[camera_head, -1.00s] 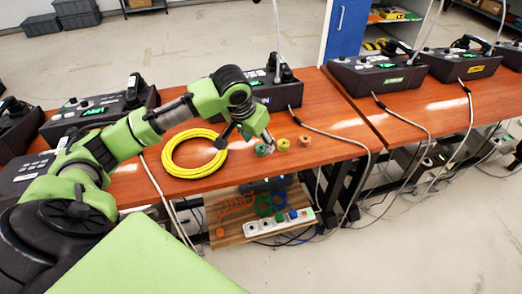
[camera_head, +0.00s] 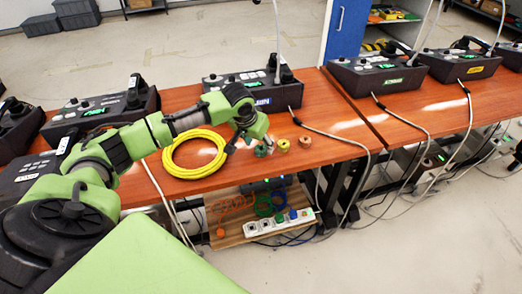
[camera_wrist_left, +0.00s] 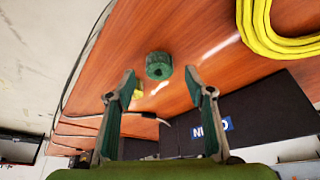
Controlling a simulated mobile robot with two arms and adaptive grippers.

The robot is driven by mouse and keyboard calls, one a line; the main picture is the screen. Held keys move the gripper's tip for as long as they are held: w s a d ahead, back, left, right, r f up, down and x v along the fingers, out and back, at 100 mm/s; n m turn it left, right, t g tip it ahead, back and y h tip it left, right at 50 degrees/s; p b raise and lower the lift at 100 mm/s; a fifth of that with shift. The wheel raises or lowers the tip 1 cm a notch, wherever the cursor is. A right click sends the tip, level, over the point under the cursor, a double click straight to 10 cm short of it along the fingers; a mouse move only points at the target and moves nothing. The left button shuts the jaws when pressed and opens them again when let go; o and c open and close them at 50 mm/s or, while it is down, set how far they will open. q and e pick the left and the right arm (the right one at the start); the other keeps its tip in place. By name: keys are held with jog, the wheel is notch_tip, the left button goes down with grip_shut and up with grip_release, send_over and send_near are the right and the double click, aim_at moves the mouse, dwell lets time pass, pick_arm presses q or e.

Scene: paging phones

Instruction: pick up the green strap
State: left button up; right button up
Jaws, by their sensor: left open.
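The green strap is a small green roll (camera_head: 262,150) on the wooden table, near its front edge. In the left wrist view the green strap (camera_wrist_left: 158,66) shows whole, with a dark hole in its middle. It lies just beyond the fingertips and between their lines. My left gripper (camera_head: 250,145) is over the table close to the roll; in the wrist view its two fingers (camera_wrist_left: 161,84) are spread apart with nothing between them. I cannot tell the exact height gap. My right gripper is not in view.
A yellow roll (camera_head: 283,145) and an orange-tan roll (camera_head: 305,141) lie right of the green one. A coiled yellow cable (camera_head: 172,160) lies to the left. A black paging phone (camera_head: 250,90) stands behind. A white power strip (camera_head: 280,222) sits on a lower shelf.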

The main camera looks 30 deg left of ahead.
aim_at(261, 151)
pick_arm(q)
jog(key=shift+x, duration=1.5)
jog(key=shift+d+r, duration=0.1)
jog(key=c, duration=0.9)
jog(key=shift+o, duration=0.2)
jog(key=shift+r, duration=0.1)
